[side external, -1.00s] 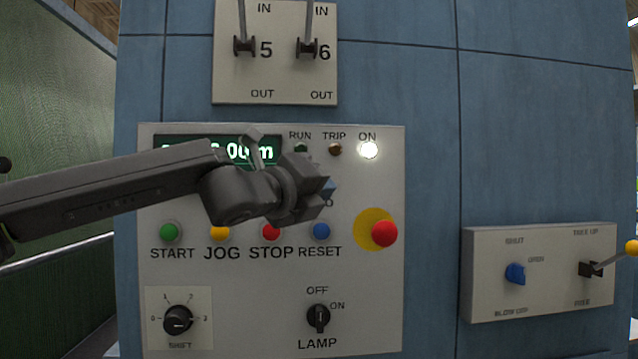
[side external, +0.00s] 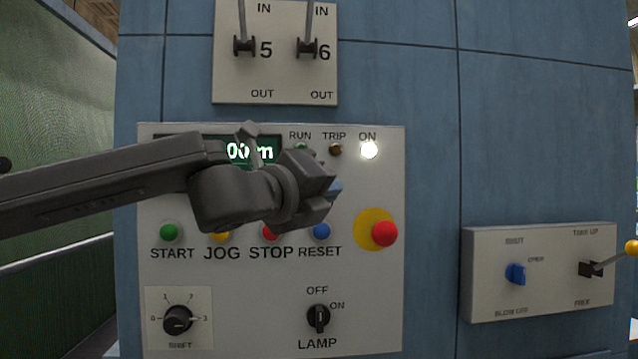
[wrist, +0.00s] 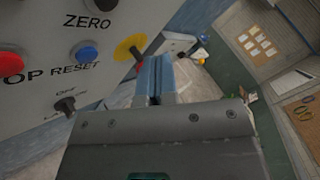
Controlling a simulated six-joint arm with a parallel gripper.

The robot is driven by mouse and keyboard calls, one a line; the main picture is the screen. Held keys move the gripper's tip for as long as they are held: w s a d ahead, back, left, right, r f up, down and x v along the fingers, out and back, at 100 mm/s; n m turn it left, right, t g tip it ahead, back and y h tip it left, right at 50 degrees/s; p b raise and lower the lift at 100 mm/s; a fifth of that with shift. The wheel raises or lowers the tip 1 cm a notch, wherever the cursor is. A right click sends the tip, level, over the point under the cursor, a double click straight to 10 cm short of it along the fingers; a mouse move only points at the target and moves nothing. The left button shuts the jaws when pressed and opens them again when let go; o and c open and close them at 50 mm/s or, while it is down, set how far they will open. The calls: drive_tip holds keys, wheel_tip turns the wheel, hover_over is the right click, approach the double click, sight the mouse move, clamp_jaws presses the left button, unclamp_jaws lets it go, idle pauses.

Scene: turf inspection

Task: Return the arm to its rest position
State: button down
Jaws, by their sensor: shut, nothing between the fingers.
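My dark grey gripper (side external: 330,190) is in front of the control panel (side external: 370,290) in the side external view, its blue fingertips pointing right. It stands in front of the panel's upper middle and hides part of the green display (side external: 262,151). I cannot tell its exact gap to the panel. In the wrist view the blue fingers (wrist: 152,78) are together with nothing between them. The arm reaches in from the left edge.
The red emergency button (side external: 384,233) sticks out right of my gripper. START, JOG, STOP and RESET buttons lie below it. Levers (side external: 307,47) hang above. A side box (side external: 490,300) has a blue knob (side external: 515,274) and a yellow-tipped lever (side external: 630,247).

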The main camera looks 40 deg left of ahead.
idle(0.6)
drive_tip(key=s+a+f+n+g+y, duration=0.1)
drive_tip(key=s+a+f+n+g, duration=0.3)
drive_tip(key=s+a+f+n, duration=0.4)
drive_tip(key=s+a+f+n+g+y, duration=0.2)
drive_tip(key=s+a+f+n+g, duration=0.1)
drive_tip(key=f+n, duration=0.5)
drive_tip(key=s+a+f+n+g+h, duration=0.1)
drive_tip(key=s+f+n+g+h, duration=0.1)
drive_tip(key=s+f+n+g, duration=0.4)
drive_tip(key=s+f+n, duration=0.4)
drive_tip(key=s+f, duration=0.4)
drive_tip(key=f, duration=0.3)
drive_tip(key=shift+s+h, duration=0.2)
drive_tip(key=shift+h, duration=0.1)
